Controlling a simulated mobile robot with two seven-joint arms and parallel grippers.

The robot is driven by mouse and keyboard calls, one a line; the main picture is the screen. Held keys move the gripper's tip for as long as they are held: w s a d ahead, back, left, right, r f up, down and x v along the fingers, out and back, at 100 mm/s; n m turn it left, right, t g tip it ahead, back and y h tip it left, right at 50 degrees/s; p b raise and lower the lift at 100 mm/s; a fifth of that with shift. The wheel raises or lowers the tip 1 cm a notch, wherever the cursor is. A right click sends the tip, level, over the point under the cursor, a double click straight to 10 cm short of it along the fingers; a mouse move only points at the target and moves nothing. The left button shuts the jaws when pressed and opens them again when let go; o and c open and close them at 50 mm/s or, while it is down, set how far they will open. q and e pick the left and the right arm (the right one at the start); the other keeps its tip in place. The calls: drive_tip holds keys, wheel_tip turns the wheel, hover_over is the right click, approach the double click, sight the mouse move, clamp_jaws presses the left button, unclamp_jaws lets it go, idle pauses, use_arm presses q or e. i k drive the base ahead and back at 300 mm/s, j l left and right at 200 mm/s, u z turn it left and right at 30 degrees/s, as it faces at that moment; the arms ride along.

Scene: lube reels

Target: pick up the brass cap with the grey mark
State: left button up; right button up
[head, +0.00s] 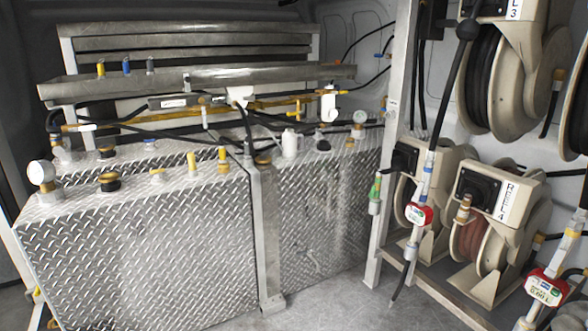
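A small upright piece with a grey top (150,65) stands on the metal shelf at the back left. Beside it to the left are a similar blue-topped piece (126,66) and a yellow-topped piece (100,69). They are too small to tell whether any is a brass cap. A brass-coloured cap on a black base (109,182) sits on the left diamond-plate tank, and another (263,160) sits farther right; I can make out no grey mark on either. Neither of my grippers is in view.
The left tank (150,255) and right tank (315,220) stand below the shelf (210,78). Gauges, hoses and a white bottle (290,144) crowd the tank tops. Hose reels (490,225) and a post (396,130) stand on the right. Some floor (340,305) is clear in front.

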sight(262, 159)
drive_tip(key=i+l, duration=0.5)
drive_tip(key=i, duration=0.25)
drive_tip(key=i+l+z, duration=0.1)
drive_tip(key=i+l, duration=0.15)
drive_tip(key=i+j+z, duration=0.25)
drive_tip(key=i, duration=0.3)
drive_tip(key=i+j+z, duration=0.2)
drive_tip(key=i+j, duration=0.25)
drive_tip(key=i, duration=0.1)
